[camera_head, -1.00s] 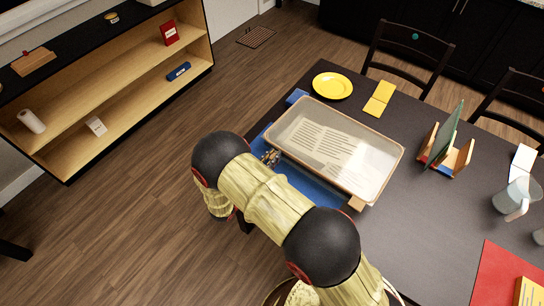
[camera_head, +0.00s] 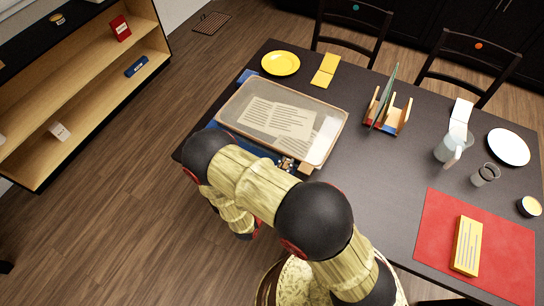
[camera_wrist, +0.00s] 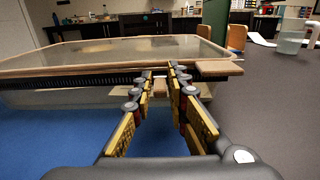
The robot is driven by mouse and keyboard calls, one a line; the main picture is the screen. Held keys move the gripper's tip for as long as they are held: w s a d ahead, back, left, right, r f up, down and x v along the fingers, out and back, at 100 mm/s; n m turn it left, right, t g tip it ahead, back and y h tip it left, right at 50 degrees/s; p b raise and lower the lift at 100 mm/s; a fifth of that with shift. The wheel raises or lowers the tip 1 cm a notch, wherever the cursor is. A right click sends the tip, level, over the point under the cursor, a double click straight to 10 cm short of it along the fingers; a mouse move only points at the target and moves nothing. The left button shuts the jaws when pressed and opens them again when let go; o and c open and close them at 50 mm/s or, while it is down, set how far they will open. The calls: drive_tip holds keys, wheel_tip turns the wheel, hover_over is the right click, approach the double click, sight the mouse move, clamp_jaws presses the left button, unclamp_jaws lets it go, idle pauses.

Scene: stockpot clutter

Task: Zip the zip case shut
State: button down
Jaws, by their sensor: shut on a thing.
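The zip case (camera_head: 252,128) is a flat box with a clear top, a tan rim and printed papers inside. It lies on a blue mat (camera_head: 247,146) near the table's left end. In the wrist view, the case (camera_wrist: 100,95) shows a dark zip track (camera_wrist: 60,82) along its near side. My gripper (camera_head: 288,163) is at the near edge, close to the right corner. In the wrist view, its fingertips (camera_wrist: 160,73) are closed at the zip line, on what seems to be the zip pull, mostly hidden between them. A tan end tab (camera_wrist: 217,68) lies just right.
A jug (camera_head: 447,149), a glass (camera_head: 484,175) and a red mat (camera_head: 432,232) are at right. Bare table lies right of the case.

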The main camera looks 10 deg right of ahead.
drive_tip(key=shift+s+d, duration=0.55)
drive_tip(key=shift+d, duration=0.1)
drive_tip(key=c, duration=1.8)
unclamp_jaws()
drive_tip(key=shift+c, duration=0.2)
drive_tip(key=shift+a, duration=0.1)
